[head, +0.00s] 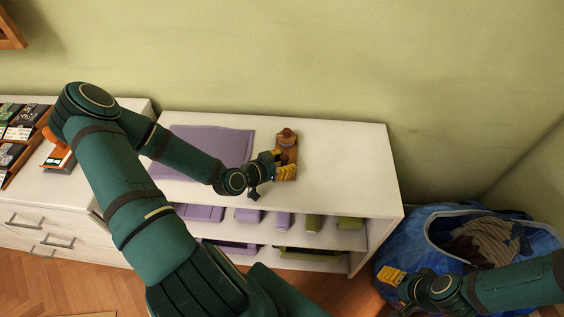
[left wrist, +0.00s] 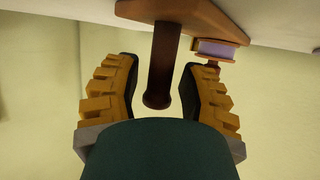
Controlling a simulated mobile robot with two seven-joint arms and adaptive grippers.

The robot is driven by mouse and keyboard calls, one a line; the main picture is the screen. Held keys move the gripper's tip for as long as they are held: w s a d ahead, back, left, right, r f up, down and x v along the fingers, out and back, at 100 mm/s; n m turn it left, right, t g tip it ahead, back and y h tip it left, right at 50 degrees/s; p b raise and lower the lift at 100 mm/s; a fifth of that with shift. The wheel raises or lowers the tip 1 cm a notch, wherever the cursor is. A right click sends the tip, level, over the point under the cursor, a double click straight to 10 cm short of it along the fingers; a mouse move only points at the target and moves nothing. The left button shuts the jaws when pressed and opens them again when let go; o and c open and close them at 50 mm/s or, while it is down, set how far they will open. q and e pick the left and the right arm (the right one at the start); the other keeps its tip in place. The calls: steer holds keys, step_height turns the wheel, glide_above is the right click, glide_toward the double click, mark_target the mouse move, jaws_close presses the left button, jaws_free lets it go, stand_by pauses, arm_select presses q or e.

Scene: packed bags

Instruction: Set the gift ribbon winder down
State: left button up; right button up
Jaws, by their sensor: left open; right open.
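The gift ribbon winder (head: 288,140) is a brown wooden piece standing on the white shelf top, right of the purple mat. In the left wrist view its dark post (left wrist: 164,65) lies between my fingers, with its wooden base (left wrist: 185,12) on the white surface and a small purple part beside it. My left gripper (head: 280,168) is open around the post, with a gap on both sides. My right gripper (head: 388,281) is open and empty, beside the blue bag at the lower right.
A purple mat (head: 205,147) lies on the shelf top (head: 345,165). Purple and green items sit in the shelves below. A blue bag (head: 402,232) with striped cloth stands on the right. A drawer cabinet (head: 85,205) with a wooden rack is on the left. The shelf top's right side is clear.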

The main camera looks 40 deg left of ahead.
arm_select(q)
steer(key=shift+r, duration=0.15)
steer(key=p+v, duration=0.2)
steer(key=v, duration=1)
steer(key=shift+p, duration=0.35)
